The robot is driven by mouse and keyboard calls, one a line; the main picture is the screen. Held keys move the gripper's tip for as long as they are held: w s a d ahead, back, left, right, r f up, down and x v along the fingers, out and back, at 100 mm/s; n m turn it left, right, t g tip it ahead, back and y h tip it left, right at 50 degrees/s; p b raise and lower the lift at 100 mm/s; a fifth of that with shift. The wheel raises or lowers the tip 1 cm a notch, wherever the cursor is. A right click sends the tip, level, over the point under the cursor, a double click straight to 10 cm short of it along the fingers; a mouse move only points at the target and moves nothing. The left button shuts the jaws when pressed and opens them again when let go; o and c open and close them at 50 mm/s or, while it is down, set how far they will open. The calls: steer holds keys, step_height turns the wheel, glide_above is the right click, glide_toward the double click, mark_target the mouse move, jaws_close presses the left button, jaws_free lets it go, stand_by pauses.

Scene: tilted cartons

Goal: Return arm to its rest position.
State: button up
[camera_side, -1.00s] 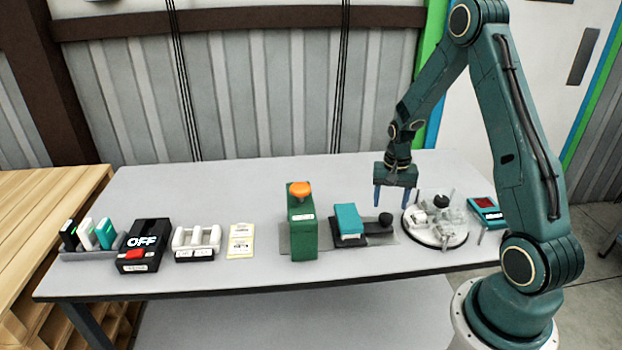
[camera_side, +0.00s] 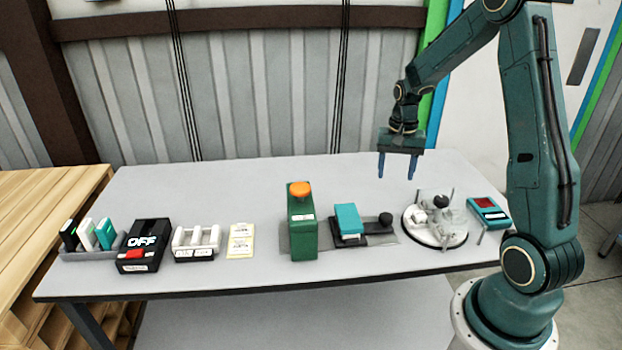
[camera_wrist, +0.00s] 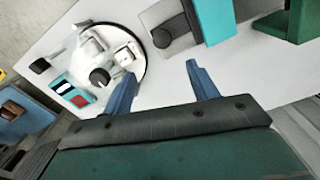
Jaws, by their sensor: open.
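My gripper (camera_side: 397,168) hangs in the air above the right part of the table, fingers pointing down. Its blue fingers are apart with nothing between them. In the wrist view, my gripper (camera_wrist: 162,82) shows both fingers spread, with bare table between the tips. Below it stand a teal block (camera_side: 348,219) on a dark plate with a black knob (camera_side: 386,219), and a round white turntable (camera_side: 423,238) with small parts and a black knob on it. The gripper touches none of these.
A green box with an orange button (camera_side: 300,189) stands mid-table. To the left are a white rack (camera_side: 196,241), yellow cards (camera_side: 241,240), a black OFF box (camera_side: 143,243) and a grey holder with cartons (camera_side: 92,254). A teal device (camera_side: 488,211) lies at the right. The table's back is clear.

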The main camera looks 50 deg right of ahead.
steer(key=s+a+r+n+t, duration=0.25)
steer(key=a+r+n, duration=0.25)
steer(key=a+r, duration=0.85)
steer(key=s+a+r+n+t, duration=0.3)
steer(key=s+a+n, duration=0.4)
steer(key=s+a, duration=0.3)
steer(key=s+r, duration=0.1)
steer(key=s, duration=0.2)
steer(key=shift+a, duration=0.3)
